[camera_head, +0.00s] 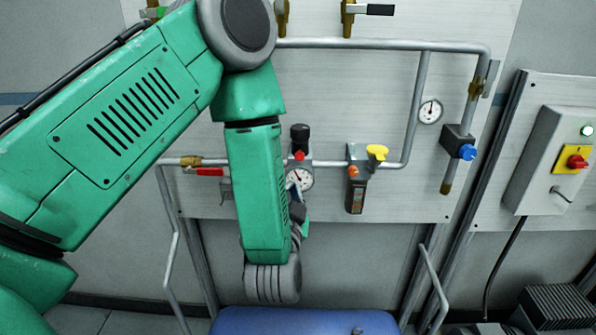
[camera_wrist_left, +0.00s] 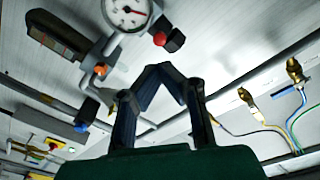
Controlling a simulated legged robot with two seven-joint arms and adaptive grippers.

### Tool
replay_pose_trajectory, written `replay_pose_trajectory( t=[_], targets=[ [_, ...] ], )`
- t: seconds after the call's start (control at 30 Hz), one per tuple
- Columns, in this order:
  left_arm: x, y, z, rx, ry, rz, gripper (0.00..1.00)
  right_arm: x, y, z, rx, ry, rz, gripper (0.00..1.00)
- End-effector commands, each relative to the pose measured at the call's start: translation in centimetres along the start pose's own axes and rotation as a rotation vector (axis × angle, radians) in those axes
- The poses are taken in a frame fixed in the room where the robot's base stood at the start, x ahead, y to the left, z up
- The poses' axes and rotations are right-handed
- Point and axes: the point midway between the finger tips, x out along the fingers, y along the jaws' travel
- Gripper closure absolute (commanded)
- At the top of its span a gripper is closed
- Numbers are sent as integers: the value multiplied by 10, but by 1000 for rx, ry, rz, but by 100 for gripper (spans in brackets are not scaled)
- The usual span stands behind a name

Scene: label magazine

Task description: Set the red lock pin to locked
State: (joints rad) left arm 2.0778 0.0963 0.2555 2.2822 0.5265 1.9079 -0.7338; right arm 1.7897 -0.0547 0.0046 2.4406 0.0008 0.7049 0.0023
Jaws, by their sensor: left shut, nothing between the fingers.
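A small red part (camera_head: 299,155), which looks like the lock pin, sits below the black knob (camera_head: 300,132) of the pipe regulator, just above a white gauge (camera_head: 300,179). In the left wrist view the red pin (camera_wrist_left: 160,39) shows next to the black knob (camera_wrist_left: 175,40), beyond my fingertips. My left gripper (camera_wrist_left: 158,70) is shut and empty, its dark fingers meeting short of the pin and apart from it. In the head view my forearm hides most of the hand. Whether the pin is locked is too small to tell. My right gripper is not in view.
A red-handled valve (camera_head: 209,172) is on the pipe to the left. A filter unit with a yellow knob (camera_head: 377,152) hangs to the right. A blue-knobbed valve (camera_head: 467,152) and a switch box (camera_head: 545,160) are farther right. A blue surface (camera_head: 300,322) lies below.

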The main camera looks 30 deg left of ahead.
Motion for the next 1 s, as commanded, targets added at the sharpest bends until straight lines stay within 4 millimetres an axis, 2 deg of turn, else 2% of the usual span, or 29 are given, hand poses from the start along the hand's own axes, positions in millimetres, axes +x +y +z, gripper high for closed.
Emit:
replay_pose_trajectory(
  t=[0.1,0.2,0.4,0.53,0.67,1.0],
  targets=[
    [-9,-1,7,347,31,13,100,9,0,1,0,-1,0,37],
    [-15,-3,10,601,57,15,100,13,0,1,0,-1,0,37],
    [-23,-5,12,910,90,10,100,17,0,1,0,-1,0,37],
    [-21,-6,11,970,96,7,100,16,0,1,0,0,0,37],
    [-8,-7,9,971,93,5,100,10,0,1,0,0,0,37],
    [62,-4,4,970,94,4,100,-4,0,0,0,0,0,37]
  ],
)
